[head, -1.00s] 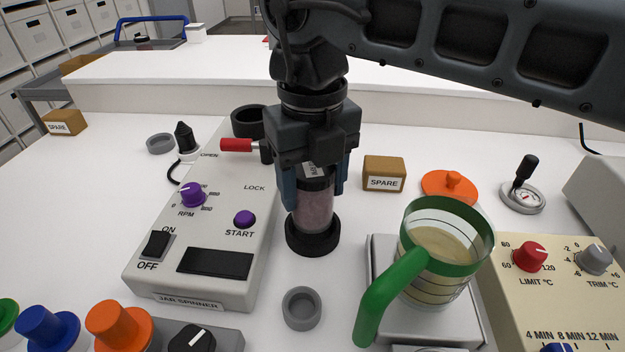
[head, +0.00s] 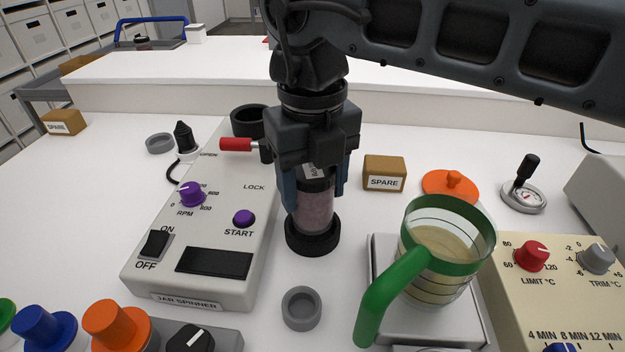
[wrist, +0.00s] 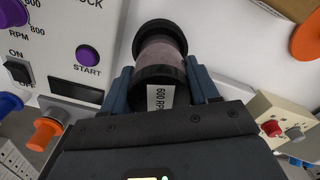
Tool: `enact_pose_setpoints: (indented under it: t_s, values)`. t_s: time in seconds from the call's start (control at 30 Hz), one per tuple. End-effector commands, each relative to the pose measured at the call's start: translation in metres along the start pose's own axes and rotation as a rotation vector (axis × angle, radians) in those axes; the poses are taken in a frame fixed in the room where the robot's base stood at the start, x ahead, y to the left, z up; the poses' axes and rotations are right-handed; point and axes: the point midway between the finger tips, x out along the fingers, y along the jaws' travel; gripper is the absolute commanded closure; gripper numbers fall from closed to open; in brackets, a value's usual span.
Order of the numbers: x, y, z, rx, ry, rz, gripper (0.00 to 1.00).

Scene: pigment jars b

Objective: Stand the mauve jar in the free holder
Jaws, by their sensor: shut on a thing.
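My gripper (head: 315,198) points straight down and is shut on the mauve jar (head: 315,214), one finger on each side. The jar is upright, with a dark top and a white label; in the wrist view the mauve jar (wrist: 162,52) shows a label reading 600 RPM. Its lower end meets a wider black ring-shaped holder (head: 312,243) on the table, also in the wrist view (wrist: 157,27). The ring hides the jar's bottom, so I cannot tell whether it is fully seated. Another black cup (head: 250,120) stands behind, at the jar spinner's far end, partly hidden.
The jar spinner (head: 215,220) with its red-handled lever (head: 237,145) is close on the left. A green-handled jug (head: 440,245) stands close on the right. A small grey cup (head: 301,308) is in front, and a brown SPARE block (head: 384,173) is behind right.

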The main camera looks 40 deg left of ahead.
Motion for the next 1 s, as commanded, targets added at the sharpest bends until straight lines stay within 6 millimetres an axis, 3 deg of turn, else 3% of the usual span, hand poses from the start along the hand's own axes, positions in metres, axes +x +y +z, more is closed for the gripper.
enact_pose_setpoints:
  t_s: [1.0]
  values:
    - [0.024, 0.000, 0.000, 0.000, -0.001, 0.000, 0.89]
